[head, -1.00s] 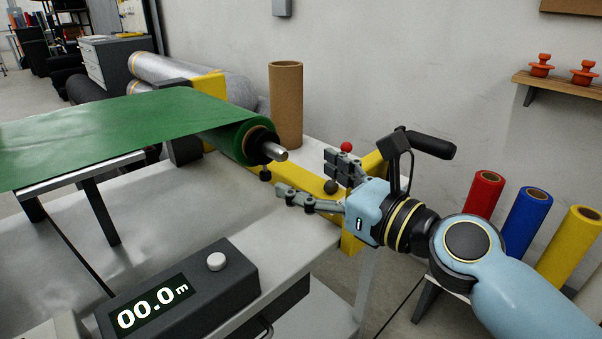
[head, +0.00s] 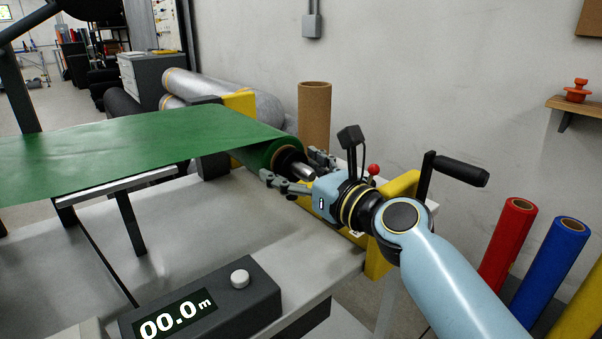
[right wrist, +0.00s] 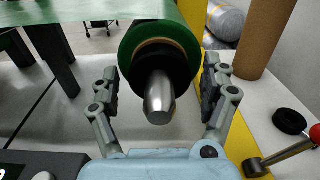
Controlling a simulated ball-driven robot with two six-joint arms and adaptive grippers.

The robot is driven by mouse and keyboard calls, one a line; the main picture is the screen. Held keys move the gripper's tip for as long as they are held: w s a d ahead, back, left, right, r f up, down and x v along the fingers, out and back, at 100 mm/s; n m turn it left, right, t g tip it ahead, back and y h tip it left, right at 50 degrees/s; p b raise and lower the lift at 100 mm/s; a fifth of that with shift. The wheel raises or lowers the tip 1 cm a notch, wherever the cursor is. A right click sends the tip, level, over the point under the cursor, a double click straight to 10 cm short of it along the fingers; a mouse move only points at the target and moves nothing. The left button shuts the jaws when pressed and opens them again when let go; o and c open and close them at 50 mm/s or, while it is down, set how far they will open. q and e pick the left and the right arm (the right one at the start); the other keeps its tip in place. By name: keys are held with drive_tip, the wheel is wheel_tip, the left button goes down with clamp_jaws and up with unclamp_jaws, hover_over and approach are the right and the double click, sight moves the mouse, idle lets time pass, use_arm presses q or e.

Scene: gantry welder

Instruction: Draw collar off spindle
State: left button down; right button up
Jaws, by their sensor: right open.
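The black collar (right wrist: 172,62) sits around the silver spindle (right wrist: 159,100) at the near end of the green roll (right wrist: 130,52). In the head view the collar (head: 289,158) shows at the roll's end, with the spindle (head: 303,171) partly behind my gripper. My right gripper (head: 293,168) is open, its fingers on both sides of the spindle end. In the right wrist view the fingers (right wrist: 161,75) stand left and right of the collar, with a gap visible on each side. My left gripper is not in view.
A cardboard tube (head: 314,112) stands behind the roll. A red-knobbed lever (head: 373,170) and a black crank handle (head: 462,170) are near my right arm. A counter box (head: 205,302) sits in front.

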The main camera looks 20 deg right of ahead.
drive_tip(key=shift+c, duration=0.4)
drive_tip(key=c, duration=1.3)
drive_tip(key=p+v, duration=0.1)
drive_tip(key=v, duration=0.8)
drive_tip(key=shift+s+r, duration=0.1)
idle(0.5)
